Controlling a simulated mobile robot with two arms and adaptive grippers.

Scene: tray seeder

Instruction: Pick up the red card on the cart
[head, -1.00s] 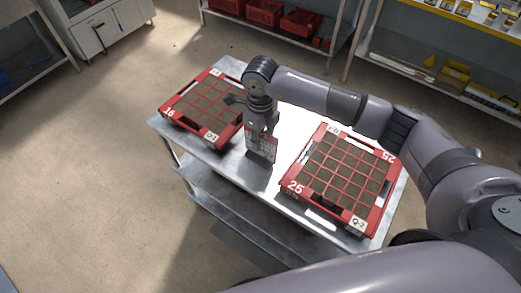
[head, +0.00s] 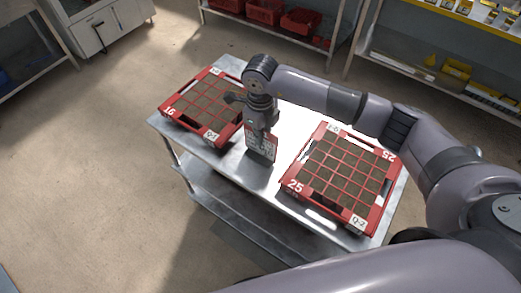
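My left gripper is not in view.
A red tray marked 16 (head: 169,111) is left of the card, and a red tray marked 25 (head: 296,186) is close on its right. Shelves with red bins (head: 264,12) stand behind. The floor at left is clear.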

